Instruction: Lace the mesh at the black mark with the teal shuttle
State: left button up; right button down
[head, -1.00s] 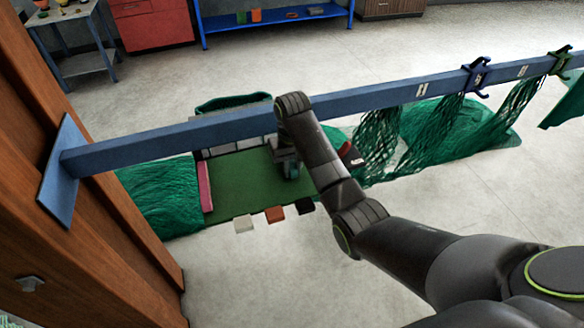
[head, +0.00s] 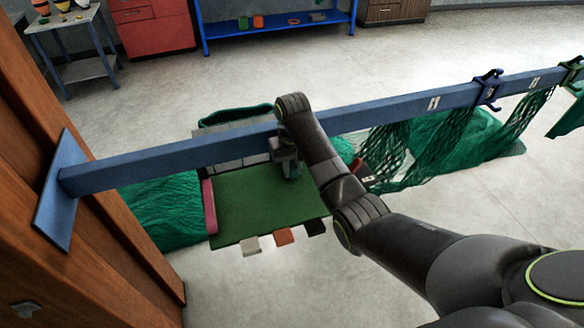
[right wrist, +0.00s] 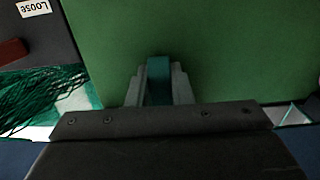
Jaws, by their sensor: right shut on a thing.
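My right gripper (head: 288,170) points down over the green board (head: 240,205) under the blue rail. In the right wrist view its fingers (right wrist: 158,92) are shut on the teal shuttle (right wrist: 158,72), a short teal strip between them with green board behind. The black mark (head: 316,227) is a small black tab at the board's front edge, right of an orange-red tab (head: 284,235) and a white tab (head: 250,245). Green mesh (head: 160,205) lies left of the board and hangs from the rail at right (head: 440,140). My left gripper is out of view.
The blue rail (head: 190,155) crosses above the board from a wooden post (head: 100,240) at left. A blue bench (head: 280,30) stands far behind. The floor in front is clear.

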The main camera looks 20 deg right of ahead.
jog(key=c, duration=1.2)
grip_release()
